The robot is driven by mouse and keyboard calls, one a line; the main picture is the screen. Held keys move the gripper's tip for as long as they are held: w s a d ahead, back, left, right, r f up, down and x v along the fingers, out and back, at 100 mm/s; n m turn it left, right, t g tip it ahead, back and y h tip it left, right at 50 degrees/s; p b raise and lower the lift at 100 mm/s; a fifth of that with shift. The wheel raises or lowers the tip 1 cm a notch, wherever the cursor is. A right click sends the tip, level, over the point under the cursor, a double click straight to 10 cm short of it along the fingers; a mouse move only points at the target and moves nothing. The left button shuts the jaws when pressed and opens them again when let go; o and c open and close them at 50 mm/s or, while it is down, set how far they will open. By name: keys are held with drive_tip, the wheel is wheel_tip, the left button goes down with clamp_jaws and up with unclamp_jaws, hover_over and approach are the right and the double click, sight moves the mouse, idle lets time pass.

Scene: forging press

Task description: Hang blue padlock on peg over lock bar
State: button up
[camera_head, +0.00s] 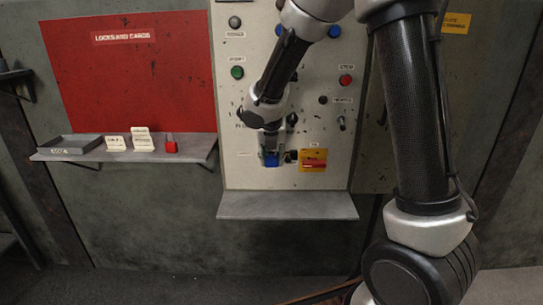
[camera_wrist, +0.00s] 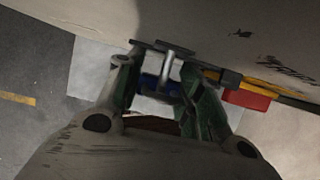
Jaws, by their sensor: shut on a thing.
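The blue padlock (camera_head: 271,160) is at the front of the control panel, low and left of centre. My gripper (camera_head: 270,149) is above it in the head view, shut on it. In the wrist view the blue padlock (camera_wrist: 150,82) sits between the two fingers of my gripper (camera_wrist: 160,88), its grey shackle (camera_wrist: 170,66) pointing toward the panel. A dark bar (camera_wrist: 160,45) lies along the panel right at the shackle; I cannot tell whether the shackle is around a peg or only beside it. The fingers hide part of the padlock's body.
A grey ledge (camera_head: 288,205) juts out below the panel. The left shelf (camera_head: 105,155) holds a tray (camera_head: 75,144), white cards (camera_head: 143,140) and a red padlock (camera_head: 171,147). Buttons and switches are above the padlock.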

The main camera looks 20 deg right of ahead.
drive_tip(key=shift+w+d+r, duration=0.2)
drive_tip(key=shift+w+d, duration=0.05)
drive_tip(key=shift+w, duration=0.35)
drive_tip(key=shift+w+a+f, duration=0.1)
drive_tip(key=shift+a+f, duration=0.05)
drive_tip(key=shift+a, duration=0.3)
idle(0.8)
drive_tip(key=o, duration=1.1)
drive_tip(key=shift+o, duration=0.2)
drive_tip(key=shift+s+f, duration=0.3)
drive_tip(key=shift+f, duration=0.05)
drive_tip(key=shift+d, duration=0.15)
drive_tip(key=shift+s+d, duration=0.2)
drive_tip(key=shift+d, duration=0.1)
drive_tip(key=shift+s+a+f, duration=0.1)
drive_tip(key=shift+s+f, duration=0.2)
drive_tip(key=shift+f, duration=0.05)
